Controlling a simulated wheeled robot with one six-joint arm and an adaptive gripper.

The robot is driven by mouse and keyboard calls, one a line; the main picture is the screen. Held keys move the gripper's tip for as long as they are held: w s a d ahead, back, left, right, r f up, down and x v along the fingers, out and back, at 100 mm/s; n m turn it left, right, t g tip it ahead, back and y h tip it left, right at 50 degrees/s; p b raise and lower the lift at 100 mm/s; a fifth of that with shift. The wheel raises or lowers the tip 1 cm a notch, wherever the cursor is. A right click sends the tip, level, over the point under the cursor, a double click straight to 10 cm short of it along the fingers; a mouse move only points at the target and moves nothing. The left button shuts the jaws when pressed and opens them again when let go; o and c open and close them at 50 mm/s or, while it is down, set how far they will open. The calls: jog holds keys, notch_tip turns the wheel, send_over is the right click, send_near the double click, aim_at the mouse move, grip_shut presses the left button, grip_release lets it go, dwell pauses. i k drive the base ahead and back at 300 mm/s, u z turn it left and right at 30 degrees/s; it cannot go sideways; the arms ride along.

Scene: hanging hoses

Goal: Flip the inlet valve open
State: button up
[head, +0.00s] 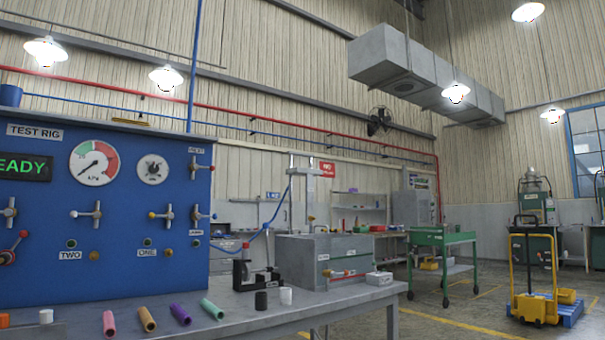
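The blue test rig panel (120,215) stands at the left on a grey bench. It has several cross-shaped valve handles. One handle (194,168) sits at the panel's right edge under a small label (196,150) that is too small to read surely. Another handle (197,214) sits below it, with a small label under it. Handles also show above "TWO" (87,213) and "ONE" (161,215). A red-knobbed lever (14,247) is at the far left. I cannot tell for sure which one is the inlet valve. My gripper is not in view.
Coloured tubes (146,318) lie along the bench front (290,318). A green cart (445,240) and yellow trolley (530,280) stand on the right floor.

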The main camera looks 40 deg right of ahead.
aim_at(195, 168)
jog(key=z, duration=0.5)
jog(key=i, duration=0.95)
jog(key=u, duration=0.45)
